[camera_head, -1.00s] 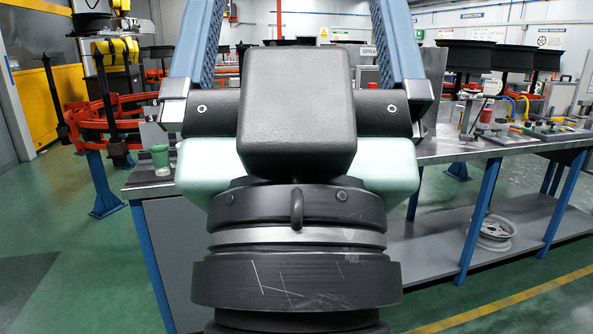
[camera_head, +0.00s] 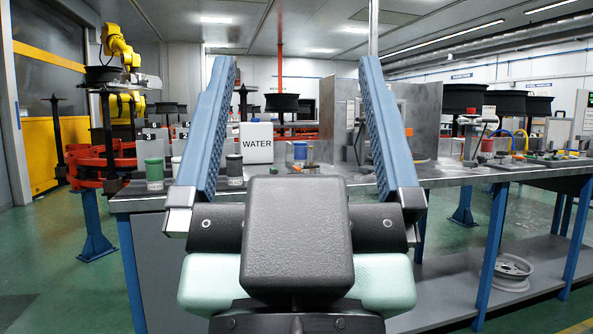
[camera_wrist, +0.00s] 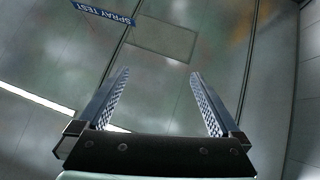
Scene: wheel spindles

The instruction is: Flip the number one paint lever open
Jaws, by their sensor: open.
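My gripper (camera_head: 297,68) is in front of the head camera with its two blue fingers spread wide and nothing between them. It also shows open and empty in the wrist view (camera_wrist: 160,76), facing a grey panel with a "SPRAY TEST" label (camera_wrist: 103,13). In the head view, small fittings with coloured parts (camera_head: 557,153) and yellow and blue hoses (camera_head: 522,140) are on the right part of the workbench. They are too small for me to tell which is the number one paint lever. My gripper is apart from them, to their left in the picture.
The long metal workbench (camera_head: 455,174) crosses ahead. A white "WATER" container (camera_head: 257,142), green-lidded jar (camera_head: 154,173), dark-lidded jar (camera_head: 234,168) and metal booth (camera_head: 415,118) stand along it. A wheel rim (camera_head: 512,271) lies on the lower shelf.

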